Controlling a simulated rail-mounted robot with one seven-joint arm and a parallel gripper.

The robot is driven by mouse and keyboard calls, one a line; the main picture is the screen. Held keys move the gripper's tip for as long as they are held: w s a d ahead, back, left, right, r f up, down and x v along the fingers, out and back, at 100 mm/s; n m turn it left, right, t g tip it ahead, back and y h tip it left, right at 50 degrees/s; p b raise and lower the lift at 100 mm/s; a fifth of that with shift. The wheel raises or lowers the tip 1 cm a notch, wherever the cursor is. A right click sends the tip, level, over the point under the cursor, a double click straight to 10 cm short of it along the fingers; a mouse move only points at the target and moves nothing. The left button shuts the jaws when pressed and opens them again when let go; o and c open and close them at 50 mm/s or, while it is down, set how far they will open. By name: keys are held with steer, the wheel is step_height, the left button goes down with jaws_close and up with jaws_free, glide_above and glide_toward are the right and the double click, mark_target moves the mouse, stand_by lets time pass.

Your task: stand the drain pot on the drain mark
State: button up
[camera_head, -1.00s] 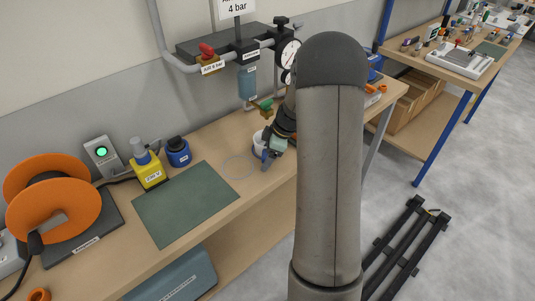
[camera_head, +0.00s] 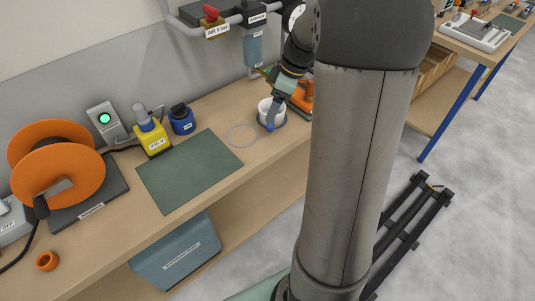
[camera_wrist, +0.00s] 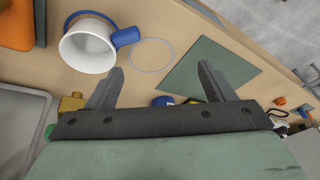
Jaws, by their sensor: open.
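The drain pot is a white cup (camera_head: 265,105) with a blue handle. It stands upright on the bench, over a blue disc or ring that shows around its base. In the wrist view the pot (camera_wrist: 88,47) is at upper left, its handle pointing right. A thin pale ring (camera_head: 242,135) is marked on the bench left of the pot; it also shows in the wrist view (camera_wrist: 152,55). I cannot tell which marking is the drain mark. My gripper (camera_wrist: 160,82) is open and empty; the pot lies beyond its fingertips. In the head view my gripper (camera_head: 281,92) is close to the pot.
A green mat (camera_head: 190,170) lies left of the ring. An orange object (camera_head: 302,96) is close right of the pot. Pipes and a blue filter (camera_head: 253,47) are behind.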

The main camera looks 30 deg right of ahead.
steer(key=s+a+f+m+h, duration=0.1)
steer(key=s+a+m, duration=0.3)
steer(key=s+a, duration=0.4)
steer(key=s+a+m+g+h, duration=0.1)
steer(key=s+a+m, duration=0.4)
steer(key=s, duration=0.9)
steer(key=a+h, duration=0.1)
steer(key=a, duration=0.1)
steer(key=shift+a+f, duration=0.35)
steer(key=shift+f, duration=0.05)
